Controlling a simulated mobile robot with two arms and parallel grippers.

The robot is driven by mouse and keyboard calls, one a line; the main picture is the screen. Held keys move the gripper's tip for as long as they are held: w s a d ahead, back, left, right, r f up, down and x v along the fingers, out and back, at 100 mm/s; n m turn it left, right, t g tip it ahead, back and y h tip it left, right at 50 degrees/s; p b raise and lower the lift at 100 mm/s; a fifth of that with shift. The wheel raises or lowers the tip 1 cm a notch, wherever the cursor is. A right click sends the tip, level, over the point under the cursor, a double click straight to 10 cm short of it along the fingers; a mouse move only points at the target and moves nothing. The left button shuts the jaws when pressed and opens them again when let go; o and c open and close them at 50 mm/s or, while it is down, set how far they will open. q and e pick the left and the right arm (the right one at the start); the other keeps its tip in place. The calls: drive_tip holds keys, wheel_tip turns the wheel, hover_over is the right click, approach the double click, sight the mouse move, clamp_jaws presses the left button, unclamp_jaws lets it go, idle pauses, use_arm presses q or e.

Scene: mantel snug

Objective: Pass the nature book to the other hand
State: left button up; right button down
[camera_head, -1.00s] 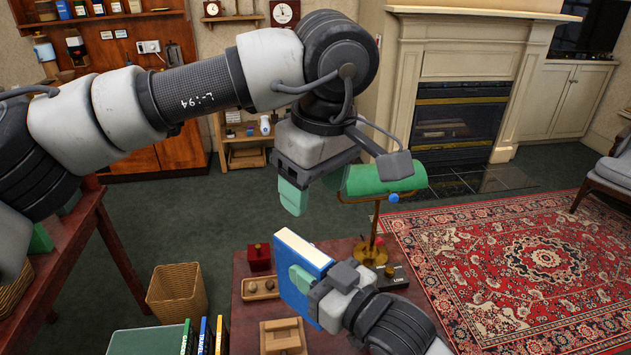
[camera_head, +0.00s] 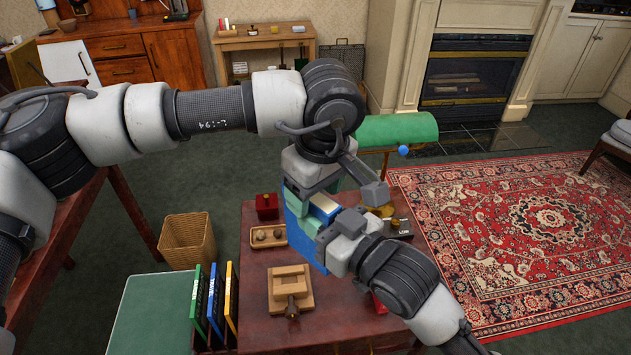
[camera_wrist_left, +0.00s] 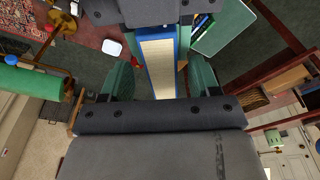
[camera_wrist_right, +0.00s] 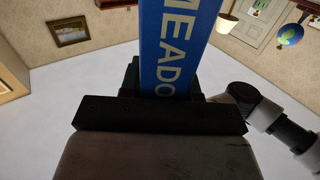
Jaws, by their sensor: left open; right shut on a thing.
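The nature book (camera_head: 299,225) is blue with cream pages and stands upright above the table. In the right wrist view its blue spine (camera_wrist_right: 166,45) reads "MEADO", with the rest cut off. My right gripper (camera_head: 322,228) is shut on the book from its near right side. My left gripper (camera_head: 308,195) points down over the book's top and is open. In the left wrist view the book's page edge (camera_wrist_left: 159,68) lies between the green fingers of my left gripper (camera_wrist_left: 150,82), with gaps on both sides. My arms hide part of the book.
A green-shaded lamp (camera_head: 397,129) stands close behind the grippers. A wicker basket (camera_head: 188,241) is left.

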use_arm(q)
drive_tip(key=c, duration=1.1)
clamp_jaws()
use_arm(e)
drive_tip(key=c, duration=0.7)
unclamp_jaws()
